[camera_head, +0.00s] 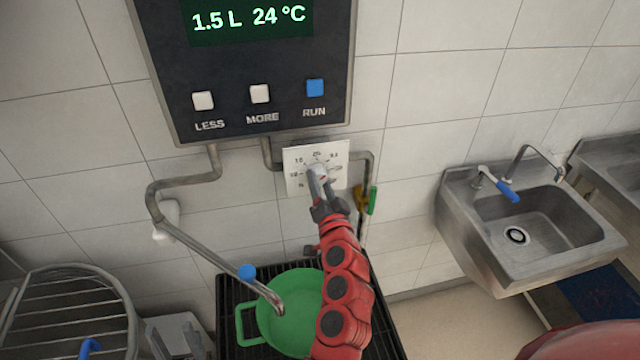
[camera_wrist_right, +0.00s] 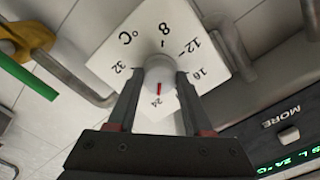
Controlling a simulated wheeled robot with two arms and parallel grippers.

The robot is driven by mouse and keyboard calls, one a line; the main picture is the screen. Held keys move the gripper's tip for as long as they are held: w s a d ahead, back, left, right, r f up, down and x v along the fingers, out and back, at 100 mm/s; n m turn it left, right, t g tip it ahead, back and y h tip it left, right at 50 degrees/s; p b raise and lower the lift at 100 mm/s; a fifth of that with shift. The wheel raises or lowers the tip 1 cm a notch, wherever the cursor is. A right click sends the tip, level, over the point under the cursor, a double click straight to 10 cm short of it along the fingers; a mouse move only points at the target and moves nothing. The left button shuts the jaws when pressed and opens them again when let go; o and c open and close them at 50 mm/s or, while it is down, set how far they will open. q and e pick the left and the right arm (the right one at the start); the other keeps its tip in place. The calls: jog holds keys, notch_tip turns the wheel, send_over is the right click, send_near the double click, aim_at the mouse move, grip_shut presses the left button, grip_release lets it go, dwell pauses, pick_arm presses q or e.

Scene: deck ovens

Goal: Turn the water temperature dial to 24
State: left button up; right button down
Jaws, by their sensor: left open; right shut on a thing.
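The water temperature dial is a white knob (camera_wrist_right: 158,72) on a square white plate (camera_head: 299,183) with numbers, on the tiled wall below the dark control panel (camera_head: 240,65). My right gripper (camera_head: 320,180) has its fingers on both sides of the knob, shut on it; they also show in the right wrist view (camera_wrist_right: 160,78). In that view the knob's red mark points at 24. The panel's green display (camera_head: 248,20) reads 1.5 L and 24 °C. My gripper partly hides the plate in the head view. My left gripper is not in view.
A bent spout (camera_head: 225,258) reaches over a green pot (camera_head: 288,318) on a black grate (camera_head: 228,320). A valve with a green handle (camera_head: 373,200) is just right of the plate. A steel sink (camera_head: 465,225) stands at right, a round wire rack (camera_head: 75,305) at lower left.

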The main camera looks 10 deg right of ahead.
jog(key=shift+c, duration=1.5)
grip_release()
jog(key=shift+s, duration=0.15)
jog(key=s+p, duration=0.8)
jog(key=s, duration=0.9)
